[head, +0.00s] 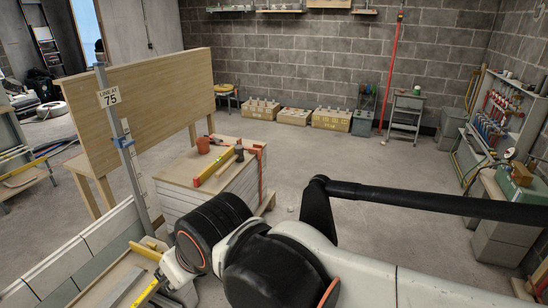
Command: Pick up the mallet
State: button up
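A small dark, blocky object (239,154) stands on top of a pale stack of boards (180,170) in the middle of the head view. It looks like the mallet's head, but it is too small to be sure, and I cannot make out a handle clearly. It is beside a yellow level (217,166). My arm crosses the lower part of the view, in front of the stack and nearer to me.
An orange-red cup (203,145) and a red strap or square (259,165) are also on the stack. A wooden panel bench (140,95) stands behind it at left. An upright post with a "75" sign (109,97) rises at left.

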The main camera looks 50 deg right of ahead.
aim_at(239, 150)
jog(key=z, duration=1.2)
jog(key=u, duration=2)
jog(key=z, duration=2)
jog(key=i+j, duration=0.15)
jog(key=i, duration=0.8)
jog(key=i+j, duration=0.1)
jog(key=i, duration=0.8)
